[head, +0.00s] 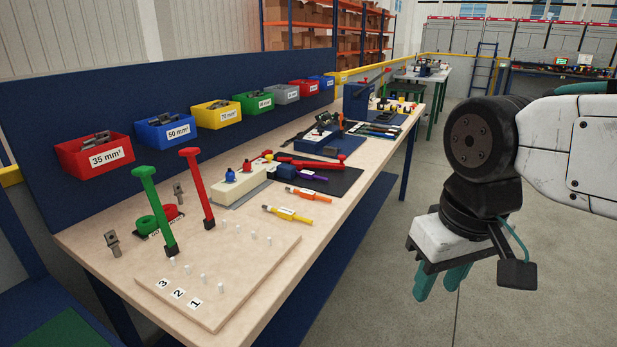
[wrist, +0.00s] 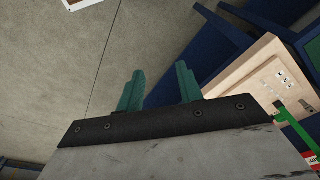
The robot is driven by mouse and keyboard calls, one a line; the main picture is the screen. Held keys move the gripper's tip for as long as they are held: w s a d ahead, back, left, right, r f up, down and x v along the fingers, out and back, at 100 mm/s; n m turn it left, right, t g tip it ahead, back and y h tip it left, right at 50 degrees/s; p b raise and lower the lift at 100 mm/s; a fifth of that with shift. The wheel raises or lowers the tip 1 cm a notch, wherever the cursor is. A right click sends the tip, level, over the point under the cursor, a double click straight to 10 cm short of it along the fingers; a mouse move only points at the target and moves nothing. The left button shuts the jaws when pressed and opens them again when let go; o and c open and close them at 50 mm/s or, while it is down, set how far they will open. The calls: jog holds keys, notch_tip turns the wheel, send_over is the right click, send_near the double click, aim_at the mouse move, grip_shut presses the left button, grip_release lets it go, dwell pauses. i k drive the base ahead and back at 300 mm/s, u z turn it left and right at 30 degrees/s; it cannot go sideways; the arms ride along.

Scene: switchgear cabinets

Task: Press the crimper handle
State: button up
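A green upright handle (head: 156,208) and a red upright handle (head: 198,188) stand with black feet on the near end of the workbench (head: 330,215). Farther along the bench, a blue device (head: 357,102) has a red lever, and a red-handled tool (head: 312,159) lies on a dark mat. I cannot tell for sure which is the crimper. My gripper (head: 437,288) hangs over the floor right of the bench, apart from all of these. In the wrist view its teal fingers (wrist: 160,80) are spread with nothing between them. A green handle (wrist: 293,128) shows at that view's right edge.
Coloured bins, including a red one (head: 94,155) and a blue one (head: 166,130), line the back panel. A pegged board (head: 218,280) lies at the near end. Screwdrivers (head: 287,214) lie near the front edge. The floor (head: 395,250) right of the bench is clear.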

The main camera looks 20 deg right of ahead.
aim_at(300, 165)
jog(key=z, duration=0.55)
jog(key=i, duration=0.95)
jog(key=u, duration=0.25)
